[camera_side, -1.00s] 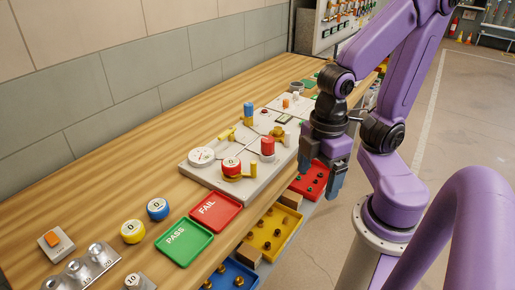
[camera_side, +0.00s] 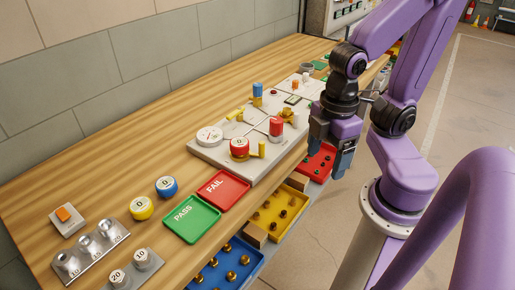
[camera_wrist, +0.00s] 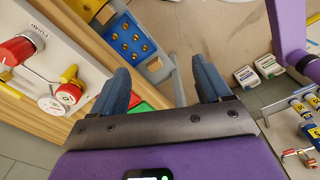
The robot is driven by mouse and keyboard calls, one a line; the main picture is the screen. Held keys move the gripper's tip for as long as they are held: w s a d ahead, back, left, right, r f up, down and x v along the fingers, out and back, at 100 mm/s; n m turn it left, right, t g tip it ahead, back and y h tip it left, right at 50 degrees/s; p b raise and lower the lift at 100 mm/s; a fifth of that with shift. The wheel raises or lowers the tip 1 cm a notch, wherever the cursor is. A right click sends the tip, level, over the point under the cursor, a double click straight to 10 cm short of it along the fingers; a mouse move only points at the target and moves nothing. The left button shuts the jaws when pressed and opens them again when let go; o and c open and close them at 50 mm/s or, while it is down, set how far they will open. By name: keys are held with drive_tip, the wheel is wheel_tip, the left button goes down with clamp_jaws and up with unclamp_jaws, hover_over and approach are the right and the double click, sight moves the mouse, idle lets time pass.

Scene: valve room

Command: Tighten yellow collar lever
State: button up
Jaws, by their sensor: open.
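A pale valve panel (camera_side: 215,160) lies on the bench with several yellow levers. One yellow lever (camera_side: 262,150) stands by the front red knob (camera_side: 239,149); another yellow lever (camera_side: 235,115) lies at the panel's back left. I cannot tell which is the collar lever. A red cylinder (camera_side: 276,127) and a blue cylinder (camera_side: 257,90) stand farther along. My gripper (camera_side: 330,152) is open and empty, beyond the panel's right edge, apart from it. In the wrist view its fingers (camera_wrist: 163,84) point past the bench edge; a red knob (camera_wrist: 15,50) and yellow lever (camera_wrist: 70,73) show at left.
Green PASS (camera_side: 192,219) and red FAIL (camera_side: 243,187) trays lie before the panel. Weights (camera_side: 85,247) stand at the near left. Blue (camera_side: 225,282), yellow (camera_side: 302,190) and red (camera_side: 330,155) parts bins sit below the bench edge.

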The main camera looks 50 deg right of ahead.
drive_tip(key=shift+w, duration=0.35)
drive_tip(key=c, duration=1)
drive_tip(key=w+n, duration=0.1)
drive_tip(key=w, duration=0.3)
drive_tip(key=w+n+g, duration=0.1)
drive_tip(key=w, duration=0.1)
drive_tip(key=shift+w+d+r+n, duration=0.1)
drive_tip(key=shift+w+r+n, duration=0.1)
drive_tip(key=shift+r+n, duration=0.15)
clamp_jaws()
drive_tip(key=w+d+n+y, duration=0.3)
drive_tip(key=w+d+n, duration=0.3)
drive_tip(key=w+d, duration=0.6)
drive_tip(key=shift+w+d+n+g+y, duration=0.35)
drive_tip(key=shift+w+d+g+y, duration=0.05)
drive_tip(key=shift+w, duration=1.6)
